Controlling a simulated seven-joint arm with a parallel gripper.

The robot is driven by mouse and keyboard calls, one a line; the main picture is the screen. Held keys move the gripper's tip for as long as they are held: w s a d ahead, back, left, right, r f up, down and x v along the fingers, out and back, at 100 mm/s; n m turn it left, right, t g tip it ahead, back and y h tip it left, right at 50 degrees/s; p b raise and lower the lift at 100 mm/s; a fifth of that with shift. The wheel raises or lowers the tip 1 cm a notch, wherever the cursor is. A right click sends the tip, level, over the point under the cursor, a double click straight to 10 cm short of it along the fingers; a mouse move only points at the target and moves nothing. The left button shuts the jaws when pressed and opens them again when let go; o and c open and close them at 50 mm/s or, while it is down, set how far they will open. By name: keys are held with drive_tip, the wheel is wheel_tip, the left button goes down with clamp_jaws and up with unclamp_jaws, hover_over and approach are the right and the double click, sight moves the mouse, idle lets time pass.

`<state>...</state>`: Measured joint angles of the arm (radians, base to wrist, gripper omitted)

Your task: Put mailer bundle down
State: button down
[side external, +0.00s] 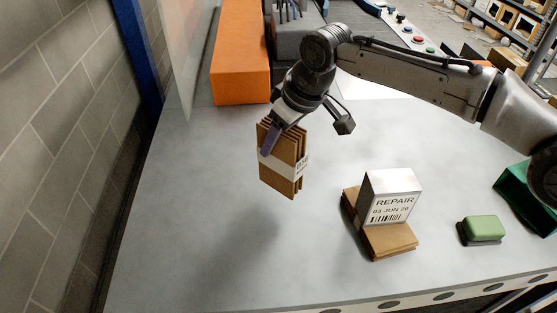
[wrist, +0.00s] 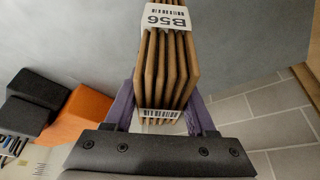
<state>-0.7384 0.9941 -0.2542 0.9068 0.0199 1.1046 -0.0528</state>
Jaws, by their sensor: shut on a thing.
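The mailer bundle (side external: 283,171) is a stack of several brown cardboard mailers with a white band around it. My gripper (side external: 271,139) is shut on the bundle and holds it upright, seemingly above the grey table (side external: 190,255), where a soft shadow shows below it. In the wrist view the bundle (wrist: 168,70) stands edge-on between the purple fingers of my gripper (wrist: 160,115), with a white label reading B56. The bundle's far face is hidden.
A green block on a dark base (side external: 483,229) and a green bin (side external: 524,198) are to the right. An orange block (side external: 240,72) is behind. The table's left front is clear.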

sight(294, 131)
drive_tip(key=shift+f, duration=2.6)
drive_tip(key=shift+c, duration=1.1)
unclamp_jaws()
drive_tip(key=shift+f, duration=0.1)
drive_tip(key=v, duration=1.2)
drive_tip(key=shift+r, duration=0.2)
